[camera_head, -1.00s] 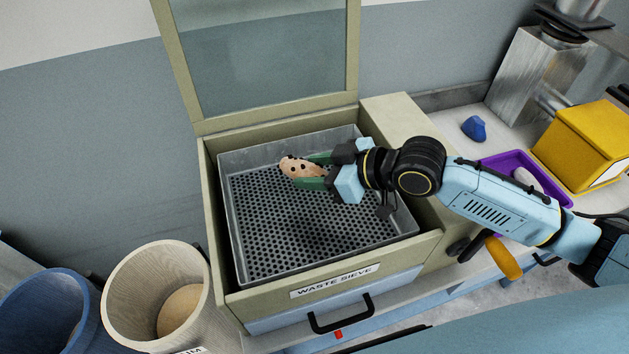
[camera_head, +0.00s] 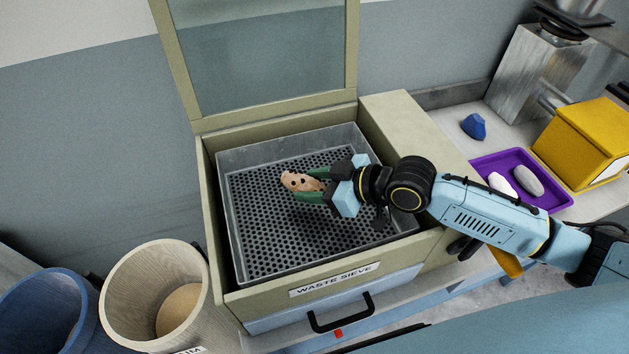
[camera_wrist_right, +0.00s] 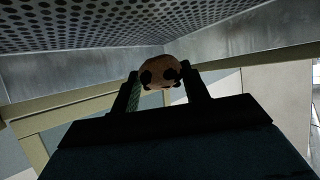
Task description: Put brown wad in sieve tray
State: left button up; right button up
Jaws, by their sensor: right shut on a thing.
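The brown wad (camera_head: 297,181) is tan with dark specks. My right gripper (camera_head: 310,187) is shut on it with green-lined fingers, inside the walls of the sieve tray. In the right wrist view the wad (camera_wrist_right: 160,72) sits between the fingertips of the right gripper (camera_wrist_right: 160,82). The sieve tray (camera_head: 262,243) is a grey metal box with a perforated floor, set in the beige waste sieve housing. I cannot tell whether the wad touches the tray floor. My left gripper is not in view.
The housing's glazed lid (camera_head: 262,60) stands open behind the tray. A purple tray (camera_head: 548,200) with pale lumps, a blue lump (camera_head: 474,126) and a yellow box (camera_head: 584,145) are at right. A wooden bin (camera_head: 125,300) and a blue bin (camera_head: 45,310) stand at left.

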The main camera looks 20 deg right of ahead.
jog(key=o, duration=1)
jog(key=shift+r, duration=0.1)
jog(key=shift+r, duration=0.3)
jog(key=v, duration=1.2)
jog(key=shift+r, duration=0.25)
